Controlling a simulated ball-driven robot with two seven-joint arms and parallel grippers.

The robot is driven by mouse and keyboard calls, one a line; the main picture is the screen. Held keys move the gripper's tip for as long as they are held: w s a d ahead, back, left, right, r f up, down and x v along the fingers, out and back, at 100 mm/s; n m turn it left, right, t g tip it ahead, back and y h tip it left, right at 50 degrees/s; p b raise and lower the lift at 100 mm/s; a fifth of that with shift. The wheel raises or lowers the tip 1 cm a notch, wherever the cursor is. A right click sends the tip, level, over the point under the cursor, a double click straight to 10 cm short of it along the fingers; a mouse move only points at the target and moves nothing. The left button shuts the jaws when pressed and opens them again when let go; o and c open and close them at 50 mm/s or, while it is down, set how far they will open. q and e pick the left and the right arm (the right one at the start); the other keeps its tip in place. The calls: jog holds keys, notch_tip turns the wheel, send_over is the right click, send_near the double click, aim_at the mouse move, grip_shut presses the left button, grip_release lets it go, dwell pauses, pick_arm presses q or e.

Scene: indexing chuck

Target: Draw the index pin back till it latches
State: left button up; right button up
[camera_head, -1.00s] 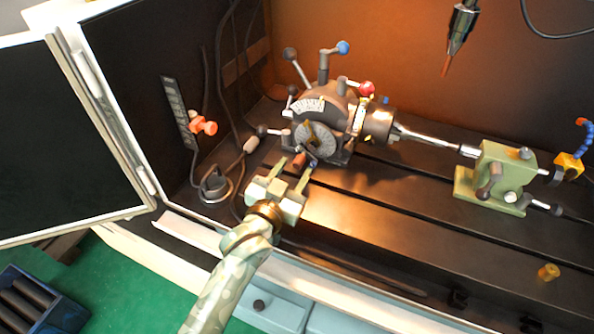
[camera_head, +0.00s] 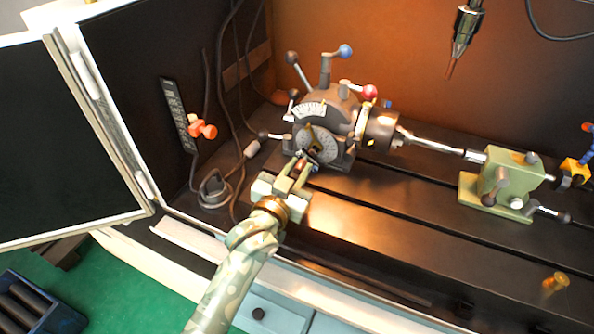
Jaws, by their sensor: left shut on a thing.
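The indexing head (camera_head: 328,125) is a dark round body on the machine bed, with a round dial plate (camera_head: 316,146) facing me. The index pin's knob (camera_head: 300,168), reddish-brown, sits at the lower left of the dial plate. My left gripper (camera_head: 298,170) has its two fingers on either side of this knob and is shut on it. The fingers hide most of the knob, and I cannot tell how far the pin is drawn. My right gripper is not in view.
Levers with a blue ball (camera_head: 345,51) and a red ball (camera_head: 369,92) rise from the head. A chuck (camera_head: 379,127) holds a rod reaching the green tailstock (camera_head: 497,183). A drill (camera_head: 464,38) hangs above. The bed's front right is mostly clear.

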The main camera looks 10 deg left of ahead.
aim_at(297, 170)
pick_arm(q)
jog(key=shift+s+p, duration=0.3)
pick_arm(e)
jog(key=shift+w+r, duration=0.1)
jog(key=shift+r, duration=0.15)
pick_arm(q)
jog(key=shift+s+a, duration=0.15)
jog(key=shift+s, duration=0.2)
jog(key=o, duration=0.6)
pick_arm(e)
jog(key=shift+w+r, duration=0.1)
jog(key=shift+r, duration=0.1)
